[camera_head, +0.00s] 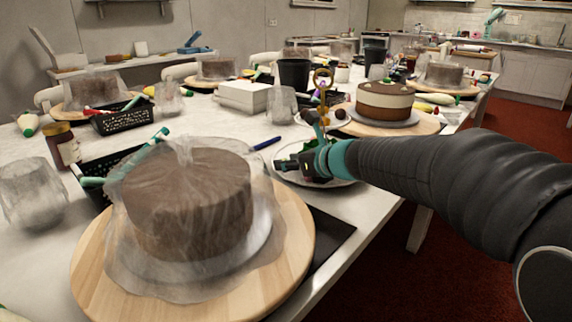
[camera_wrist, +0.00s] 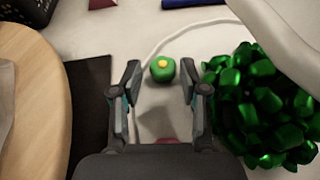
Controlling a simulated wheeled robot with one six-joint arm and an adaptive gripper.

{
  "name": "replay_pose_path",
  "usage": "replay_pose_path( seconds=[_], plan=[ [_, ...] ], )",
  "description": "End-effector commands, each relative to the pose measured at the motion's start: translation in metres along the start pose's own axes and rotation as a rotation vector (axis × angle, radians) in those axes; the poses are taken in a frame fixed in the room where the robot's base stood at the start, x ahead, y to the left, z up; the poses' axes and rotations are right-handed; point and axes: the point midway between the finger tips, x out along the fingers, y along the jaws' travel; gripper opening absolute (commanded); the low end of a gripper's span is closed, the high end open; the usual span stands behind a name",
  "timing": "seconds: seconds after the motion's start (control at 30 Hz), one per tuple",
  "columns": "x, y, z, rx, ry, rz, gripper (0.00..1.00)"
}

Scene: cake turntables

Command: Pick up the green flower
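The green flower (camera_wrist: 162,68) is small and round with a yellow centre. In the wrist view it lies on a pale surface just ahead of and between my fingertips. My gripper (camera_wrist: 160,78) is open, with a finger on either side and visible gaps to the flower. In the head view my gripper (camera_head: 289,166) is low over a white plate (camera_head: 342,182); the flower cannot be made out there. A cluster of glossy green pieces (camera_wrist: 262,105) sits close to the right finger in the wrist view.
A wooden board (camera_wrist: 30,95) and a dark mat (camera_wrist: 90,115) lie left in the wrist view. In the head view, a plastic-covered brown cake (camera_head: 190,205) stands in front, and a layered cake (camera_head: 385,101) stands behind my gripper. A blue pen (camera_head: 265,143) lies nearby.

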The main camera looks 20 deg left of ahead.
Motion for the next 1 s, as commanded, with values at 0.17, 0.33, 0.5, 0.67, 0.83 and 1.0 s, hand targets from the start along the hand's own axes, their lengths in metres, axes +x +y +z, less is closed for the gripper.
replay_pose_path(
  seconds=[0.17, 0.33, 0.5, 0.67, 0.83, 1.0],
  plan=[
    [0.000, -0.001, -0.003, 0.001, 0.004, -0.001, 0.17],
    [0.000, -0.001, -0.003, 0.001, 0.004, -0.002, 0.16],
    [0.000, -0.002, -0.003, 0.001, 0.005, -0.003, 0.16],
    [-0.005, -0.002, 0.009, 0.000, 0.003, -0.003, 0.15],
    [-0.017, -0.001, 0.040, -0.003, 0.000, -0.002, 0.15],
    [-0.029, 0.000, 0.069, -0.002, -0.001, 0.000, 0.15]
  ],
)
